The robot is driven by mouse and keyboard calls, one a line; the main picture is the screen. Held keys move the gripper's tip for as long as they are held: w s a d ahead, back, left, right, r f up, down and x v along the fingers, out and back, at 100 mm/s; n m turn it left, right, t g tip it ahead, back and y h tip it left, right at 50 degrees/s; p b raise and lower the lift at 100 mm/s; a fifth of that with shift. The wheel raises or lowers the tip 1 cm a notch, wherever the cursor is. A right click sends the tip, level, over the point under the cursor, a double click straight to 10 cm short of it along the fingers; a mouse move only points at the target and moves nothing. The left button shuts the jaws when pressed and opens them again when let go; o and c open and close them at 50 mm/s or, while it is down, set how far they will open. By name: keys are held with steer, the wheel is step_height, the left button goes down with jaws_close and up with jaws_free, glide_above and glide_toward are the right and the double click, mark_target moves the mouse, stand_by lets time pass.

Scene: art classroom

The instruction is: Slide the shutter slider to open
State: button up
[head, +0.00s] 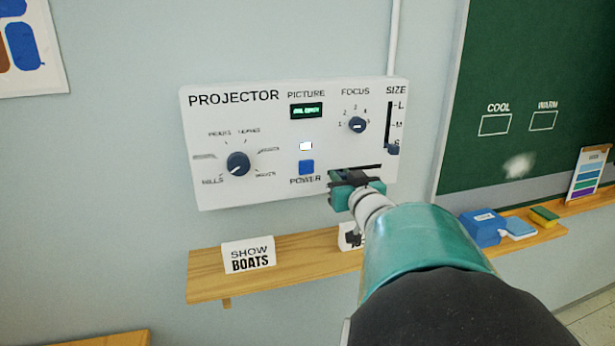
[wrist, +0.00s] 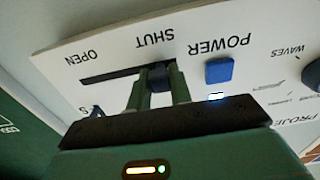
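The shutter slider is a dark knob (wrist: 160,76) in a black horizontal slot (wrist: 110,74) on the white projector panel (head: 230,125). In the wrist view, which is upside down, the knob is at the SHUT end and the slot runs towards OPEN. My gripper (wrist: 159,80) has a green finger on each side of the knob, and the knob fills the space between the fingertips. In the head view my gripper (head: 353,180) is at the panel's lower right and hides the knob and its labels. Part of the slot (head: 367,167) shows above it.
The blue POWER button (head: 306,167) is just left of my gripper. The SIZE slider (head: 392,149) is to the upper right. A wooden shelf (head: 210,290) with a SHOW BOATS card (head: 248,254) runs below. A chalkboard (head: 540,70) is at right.

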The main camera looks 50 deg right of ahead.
mark_target(376, 166)
jaws_close()
steer(key=s+d, duration=0.1)
steer(key=d, duration=0.1)
steer(key=s+d, duration=0.2)
steer(key=d, duration=0.1)
steer(key=s+d, duration=0.1)
steer(key=d, duration=0.2)
steer(key=shift+s+d, duration=0.1)
steer(key=shift+s, duration=0.2)
steer(key=shift+s+d, duration=0.25)
steer(key=shift+d, duration=0.05)
steer(key=shift+o, duration=0.6)
jaws_free()
steer(key=o, duration=0.4)
steer(key=shift+d+f, duration=0.1)
steer(key=shift+d, duration=0.2)
steer(key=shift+o, duration=0.2)
steer(key=shift+s+a, duration=0.1)
steer(key=shift+a, duration=0.15)
steer(key=shift+d, duration=0.1)
steer(key=v, duration=1.3)
steer(key=shift+s+a, duration=0.25)
steer(key=shift+s, duration=0.05)
